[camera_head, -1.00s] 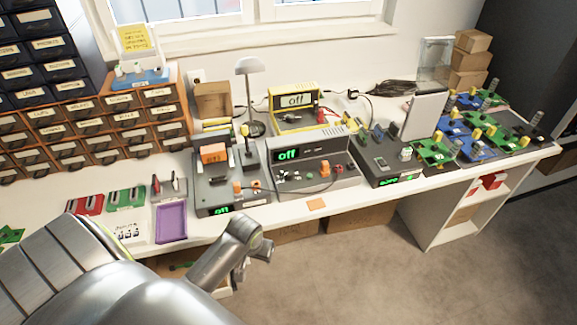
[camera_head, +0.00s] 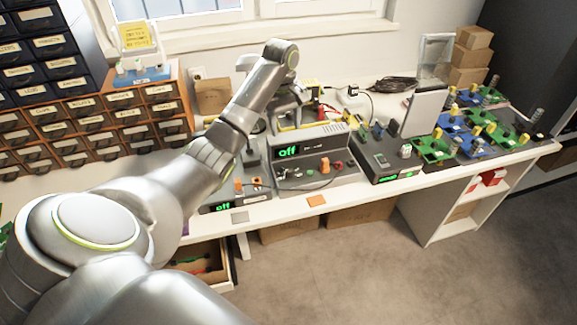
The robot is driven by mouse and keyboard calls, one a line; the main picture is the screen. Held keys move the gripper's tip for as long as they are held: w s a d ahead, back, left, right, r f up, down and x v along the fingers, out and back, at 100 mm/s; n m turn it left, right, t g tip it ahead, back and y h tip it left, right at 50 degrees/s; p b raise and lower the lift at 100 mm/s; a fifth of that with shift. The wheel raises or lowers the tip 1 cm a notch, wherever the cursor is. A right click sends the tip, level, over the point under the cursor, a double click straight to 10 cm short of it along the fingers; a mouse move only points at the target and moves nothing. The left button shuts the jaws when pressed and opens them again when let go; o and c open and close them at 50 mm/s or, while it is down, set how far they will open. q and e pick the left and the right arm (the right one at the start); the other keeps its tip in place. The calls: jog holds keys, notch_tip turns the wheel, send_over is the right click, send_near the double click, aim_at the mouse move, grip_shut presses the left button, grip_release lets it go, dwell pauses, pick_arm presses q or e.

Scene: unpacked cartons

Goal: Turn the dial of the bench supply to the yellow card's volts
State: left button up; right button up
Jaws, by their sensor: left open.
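A grey instrument (camera_head: 318,141) with a green "off" display, knobs and coloured sockets stands mid-bench; it looks like the bench supply. Its dial cannot be singled out at this size. My right gripper is out of view.
Another device (camera_head: 222,207) with an "off" display is partly hidden by my left arm. A dark unit (camera_head: 390,167) with a green display stands to the right, near circuit boards (camera_head: 433,148). The floor at right is clear.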

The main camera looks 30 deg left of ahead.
pick_arm(q)
jog(key=b, duration=0.5)
send_near(289, 169)
jog(key=f, duration=0.8)
jog(key=shift+w+f, duration=0.2)
jog(key=shift+f, duration=0.2)
